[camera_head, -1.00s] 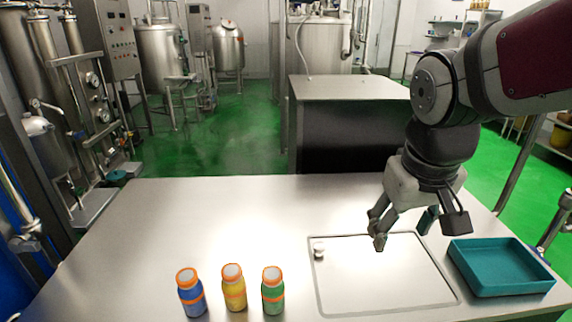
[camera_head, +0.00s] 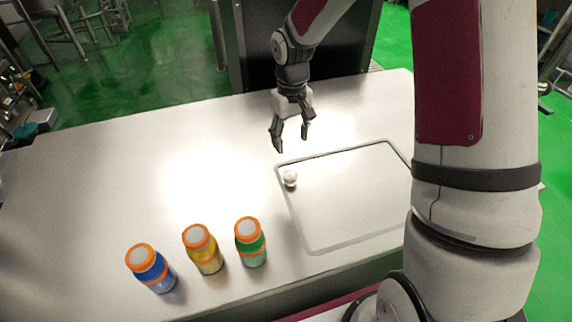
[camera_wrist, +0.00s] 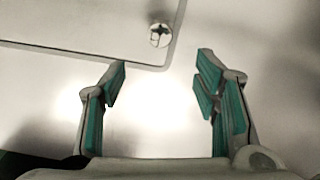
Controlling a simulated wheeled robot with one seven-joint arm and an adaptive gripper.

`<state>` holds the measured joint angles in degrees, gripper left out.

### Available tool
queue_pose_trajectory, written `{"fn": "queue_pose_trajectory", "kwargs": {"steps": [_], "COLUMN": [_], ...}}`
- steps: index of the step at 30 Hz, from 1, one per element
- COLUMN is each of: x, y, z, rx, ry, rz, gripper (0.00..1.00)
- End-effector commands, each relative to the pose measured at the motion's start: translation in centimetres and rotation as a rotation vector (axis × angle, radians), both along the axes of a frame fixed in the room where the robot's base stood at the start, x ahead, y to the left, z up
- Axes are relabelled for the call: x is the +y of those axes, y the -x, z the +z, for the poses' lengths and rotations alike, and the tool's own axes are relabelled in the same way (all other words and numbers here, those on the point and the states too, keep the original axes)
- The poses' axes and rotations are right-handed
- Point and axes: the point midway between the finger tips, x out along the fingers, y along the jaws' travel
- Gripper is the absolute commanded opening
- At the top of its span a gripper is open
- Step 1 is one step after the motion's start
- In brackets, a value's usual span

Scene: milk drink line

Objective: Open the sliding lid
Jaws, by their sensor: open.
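The sliding lid (camera_head: 345,195) is a flat metal panel set in the table top, framed by a grey rim. It looks closed. A small round white knob (camera_head: 290,178) stands near its far left corner; the knob also shows in the wrist view (camera_wrist: 159,36), at the top. My gripper (camera_head: 291,146) is open and empty, above the table just beyond the lid's far left corner, apart from the knob. In the wrist view the open teal-padded fingers (camera_wrist: 160,78) point toward the lid's corner. My arm hides the lid's right end in the head view.
A blue bottle (camera_head: 152,270), a yellow bottle (camera_head: 204,251) and a green bottle (camera_head: 251,243), all with orange caps, stand left of the lid on the metal table (camera_head: 110,190). The table's left part is clear. A dark cabinet stands behind the table.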

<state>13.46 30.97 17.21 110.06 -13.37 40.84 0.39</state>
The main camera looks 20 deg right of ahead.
Motion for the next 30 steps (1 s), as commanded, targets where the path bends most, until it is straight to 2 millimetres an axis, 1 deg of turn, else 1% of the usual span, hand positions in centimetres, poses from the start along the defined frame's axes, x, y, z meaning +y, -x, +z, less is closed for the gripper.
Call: {"fn": "queue_pose_trajectory", "kwargs": {"steps": [5, 12, 18, 24, 30], "x": [0.0, 0.0, 0.0, 0.0, 0.0], "y": [0.2, 0.2, 0.2, 0.1, 0.1], "z": [-2.6, -7.4, -10.8, -12.8, -13.2], "rx": [0.006, 0.005, 0.004, 0.001, 0.000], "ry": [0.000, 0.000, 0.001, 0.000, 0.001], "rz": [0.002, 0.001, 0.001, 0.000, 0.000], "gripper": [0.56, 0.56, 0.56, 0.56, 0.56]}}
